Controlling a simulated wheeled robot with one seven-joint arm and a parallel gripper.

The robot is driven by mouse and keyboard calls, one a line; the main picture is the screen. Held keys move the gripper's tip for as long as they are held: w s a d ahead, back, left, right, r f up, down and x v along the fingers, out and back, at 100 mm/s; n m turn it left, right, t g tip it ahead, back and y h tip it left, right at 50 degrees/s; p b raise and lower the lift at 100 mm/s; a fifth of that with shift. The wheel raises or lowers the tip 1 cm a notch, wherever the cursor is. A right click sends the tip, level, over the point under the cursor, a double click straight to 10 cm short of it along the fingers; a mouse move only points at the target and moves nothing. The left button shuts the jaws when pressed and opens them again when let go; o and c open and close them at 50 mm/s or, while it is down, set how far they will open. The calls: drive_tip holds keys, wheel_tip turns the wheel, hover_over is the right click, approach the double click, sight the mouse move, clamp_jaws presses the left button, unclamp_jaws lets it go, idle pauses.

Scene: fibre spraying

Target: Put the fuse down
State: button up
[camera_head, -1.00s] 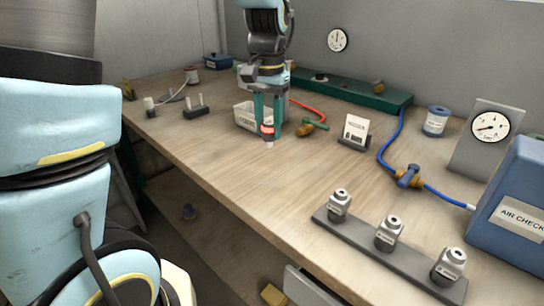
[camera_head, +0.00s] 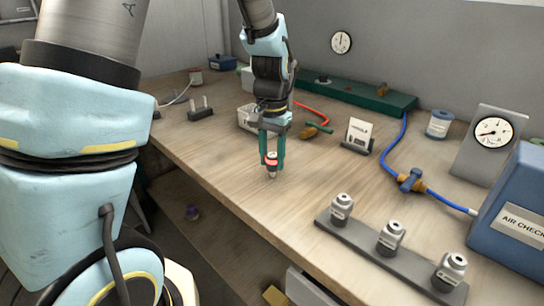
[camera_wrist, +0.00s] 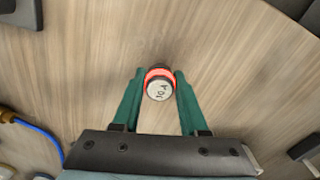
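The fuse (camera_head: 271,162) is a small upright cylinder with a red band and a pale lower end. In the wrist view its round top (camera_wrist: 159,89) reads "10A" inside the red ring. My gripper (camera_head: 272,159) points straight down with its green fingers on either side of the fuse, shut on it. In the wrist view my gripper's fingertips (camera_wrist: 160,76) meet the red band from left and right. The fuse's lower end is at or just above the wooden table (camera_head: 225,165); I cannot tell whether it touches.
A white labelled bin (camera_head: 247,117) stands behind my gripper. A red hose (camera_head: 316,112) and a card stand (camera_head: 358,136) lie to the right. A grey rail (camera_head: 370,258) with three metal canisters is at the front right, near a blue box (camera_head: 515,210). The table around the fuse is clear.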

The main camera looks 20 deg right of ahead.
drive_tip(key=o, duration=0.4)
drive_tip(key=shift+r, duration=0.15)
